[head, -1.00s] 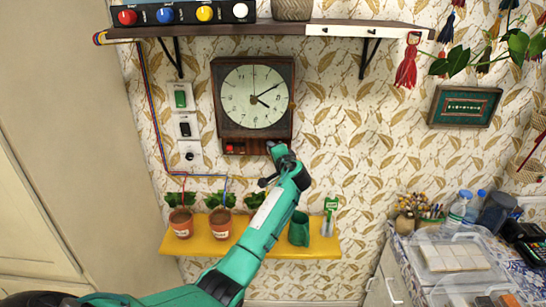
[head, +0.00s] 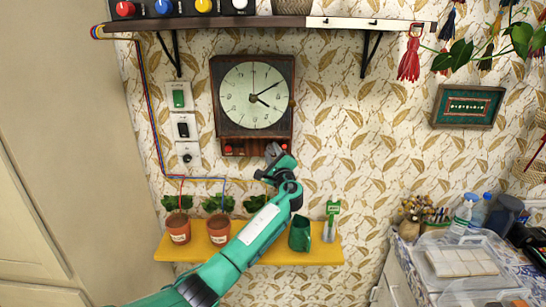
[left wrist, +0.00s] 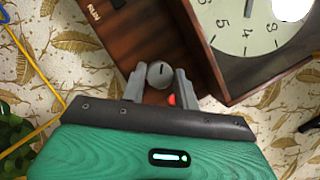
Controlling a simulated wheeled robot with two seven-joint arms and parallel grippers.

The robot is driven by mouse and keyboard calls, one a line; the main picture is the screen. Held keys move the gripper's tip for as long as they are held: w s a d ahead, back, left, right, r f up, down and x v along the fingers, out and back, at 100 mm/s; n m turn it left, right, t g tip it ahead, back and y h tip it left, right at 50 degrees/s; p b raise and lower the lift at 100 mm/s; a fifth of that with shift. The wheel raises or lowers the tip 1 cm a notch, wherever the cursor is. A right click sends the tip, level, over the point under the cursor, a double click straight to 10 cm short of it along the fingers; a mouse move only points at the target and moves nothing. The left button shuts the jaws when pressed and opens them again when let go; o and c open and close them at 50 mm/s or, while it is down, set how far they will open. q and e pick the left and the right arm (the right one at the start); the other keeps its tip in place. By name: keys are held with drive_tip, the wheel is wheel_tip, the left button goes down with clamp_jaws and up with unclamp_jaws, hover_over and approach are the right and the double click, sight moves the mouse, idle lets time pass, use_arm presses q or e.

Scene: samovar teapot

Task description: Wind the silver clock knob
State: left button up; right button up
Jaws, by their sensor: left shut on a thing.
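The wall clock (head: 254,92) has a dark wooden case and a pale dial. Its lower wooden ledge (head: 246,146) carries a red button (head: 228,149) on the left. My left gripper (head: 272,153) is at the right part of this ledge. In the left wrist view, the round silver knob (left wrist: 160,74) with a dark slot mark sits between the two grey fingers of my left gripper (left wrist: 160,88), which is shut on it. A small red part (left wrist: 172,99) shows beside the right finger. The knob is hidden by the gripper in the head view. My right gripper is not in view.
A wall shelf (head: 300,21) with coloured knobs is above the clock. Wall switches (head: 180,125) and cables are at its left. A yellow shelf (head: 180,252) with potted plants (head: 179,228) and a green cup (head: 300,232) lies below. A cluttered counter is at right.

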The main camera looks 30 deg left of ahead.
use_arm(q)
drive_tip(key=m+t, duration=0.1)
drive_tip(key=m, duration=0.1)
drive_tip(key=m+t, duration=0.1)
drive_tip(key=m, duration=0.1)
drive_tip(key=shift+s+a+m+h, duration=0.1)
drive_tip(key=shift+a+m+h, duration=0.05)
drive_tip(key=shift+m+h, duration=0.25)
drive_tip(key=shift+a+m+t+h, duration=0.1)
drive_tip(key=shift+m+t+h, duration=0.35)
drive_tip(key=shift+m, duration=0.8)
drive_tip(key=shift+m+t+h, duration=0.25)
drive_tip(key=shift+m+t, duration=0.4)
drive_tip(key=shift+m, duration=0.6)
drive_tip(key=o, duration=1)
drive_tip(key=shift+c, duration=0.2)
drive_tip(key=shift+f, duration=0.15)
